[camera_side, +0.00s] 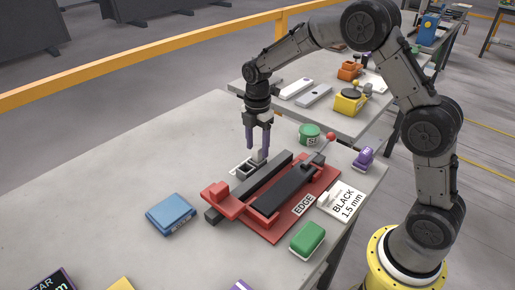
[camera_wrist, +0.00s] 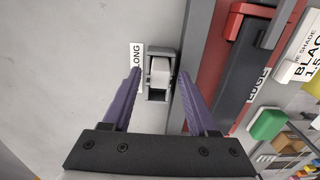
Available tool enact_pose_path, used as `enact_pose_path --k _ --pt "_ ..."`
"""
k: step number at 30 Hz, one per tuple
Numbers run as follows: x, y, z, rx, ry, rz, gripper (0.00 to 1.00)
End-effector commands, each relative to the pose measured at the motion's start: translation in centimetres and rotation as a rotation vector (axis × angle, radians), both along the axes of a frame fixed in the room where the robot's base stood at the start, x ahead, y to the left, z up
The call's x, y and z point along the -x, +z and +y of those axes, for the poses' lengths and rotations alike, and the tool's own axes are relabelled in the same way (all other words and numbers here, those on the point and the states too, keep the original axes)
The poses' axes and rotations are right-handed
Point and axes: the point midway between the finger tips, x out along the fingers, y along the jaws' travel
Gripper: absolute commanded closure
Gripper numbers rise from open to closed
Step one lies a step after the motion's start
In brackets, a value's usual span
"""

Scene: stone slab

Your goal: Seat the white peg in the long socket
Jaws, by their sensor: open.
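My gripper (camera_side: 257,152) points down over the slab with its two purple fingers apart. In the wrist view the open fingers (camera_wrist: 159,73) stand on either side of the white peg (camera_wrist: 160,71), with a gap on each side. The peg is in the grey socket (camera_wrist: 157,95), beside a white label reading LONG (camera_wrist: 137,66). The socket also shows below the gripper in the side view (camera_side: 241,169). How deep the peg sits is hard to tell.
A red fixture with dark bars (camera_side: 285,195) lies close to the right of the socket. A blue block (camera_side: 171,213), a green block (camera_side: 307,239), a green round piece (camera_side: 309,133) and a purple block (camera_side: 363,158) stand around.

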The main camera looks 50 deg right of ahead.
Motion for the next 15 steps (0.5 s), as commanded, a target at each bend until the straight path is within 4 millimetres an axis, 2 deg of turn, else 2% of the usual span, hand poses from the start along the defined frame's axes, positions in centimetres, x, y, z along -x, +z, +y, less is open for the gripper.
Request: enact_pose_path --k 9,15 --pt "0.0 6.6 0.0 0.0 0.0 -0.005 0.41" --pt "0.0 9.6 0.0 0.0 0.0 -0.001 0.41"
